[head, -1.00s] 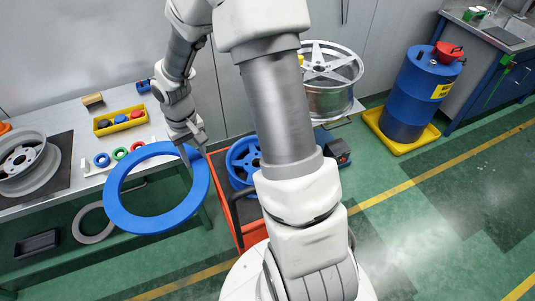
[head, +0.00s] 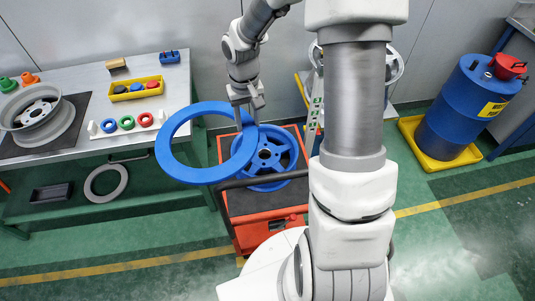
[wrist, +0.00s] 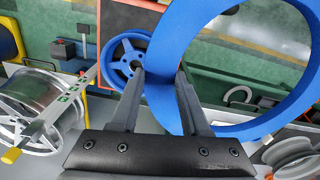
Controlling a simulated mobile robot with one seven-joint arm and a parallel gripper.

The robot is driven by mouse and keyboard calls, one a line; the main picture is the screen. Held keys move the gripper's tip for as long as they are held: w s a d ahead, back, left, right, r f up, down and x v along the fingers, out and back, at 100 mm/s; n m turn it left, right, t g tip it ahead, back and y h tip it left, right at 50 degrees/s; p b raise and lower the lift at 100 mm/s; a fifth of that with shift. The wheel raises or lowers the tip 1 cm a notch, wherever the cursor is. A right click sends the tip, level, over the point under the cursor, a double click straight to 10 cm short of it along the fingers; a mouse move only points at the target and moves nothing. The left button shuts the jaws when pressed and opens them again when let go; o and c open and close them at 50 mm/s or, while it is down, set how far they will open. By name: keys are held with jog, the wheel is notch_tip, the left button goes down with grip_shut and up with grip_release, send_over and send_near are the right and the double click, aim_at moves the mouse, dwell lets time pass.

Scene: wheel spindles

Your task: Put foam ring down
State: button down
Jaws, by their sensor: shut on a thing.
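The foam ring is a large, flat blue ring (head: 165,150). My gripper (head: 247,118) is shut on its rim at the right side in the head view, and the ring hangs out to the left of the fingers. In the wrist view the ring (wrist: 172,42) passes between the two dark fingers of my gripper (wrist: 160,82) and fills much of the right half. The ring is in the air; in the head view it overlaps the workbench's front edge and part of a blue wheel. Its exact height cannot be told.
The blue wheel (head: 270,160) lies on an orange-red cart (head: 240,235). The grey workbench (head: 75,77) holds a silver wheel (head: 38,120), small coloured rings and a yellow tray (head: 137,95).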

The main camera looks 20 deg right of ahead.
jog(key=w+d+f+m+b, duration=0.3)
jog(key=d+f+b, duration=0.65)
jog(key=b, duration=0.65)
jog(key=s+d+f+m+b, duration=0.5)
jog(key=s+d+f+b, duration=0.25)
jog(key=d+f, duration=0.35)
jog(key=b, duration=0.2)
send_over(292, 160)
notch_tip(292, 160, down, 8)
jog(key=shift+w+r, duration=0.1)
jog(key=shift+r, duration=0.15)
notch_tip(292, 160, down, 4)
jog(key=shift+f+b, duration=0.1)
jog(key=shift+b, duration=0.35)
jog(key=shift+c, duration=1.9)
grip_release()
jog(key=shift+r, duration=0.25)
notch_tip(292, 160, up, 12)
jog(key=p, duration=0.2)
jog(key=shift+p, duration=0.4)
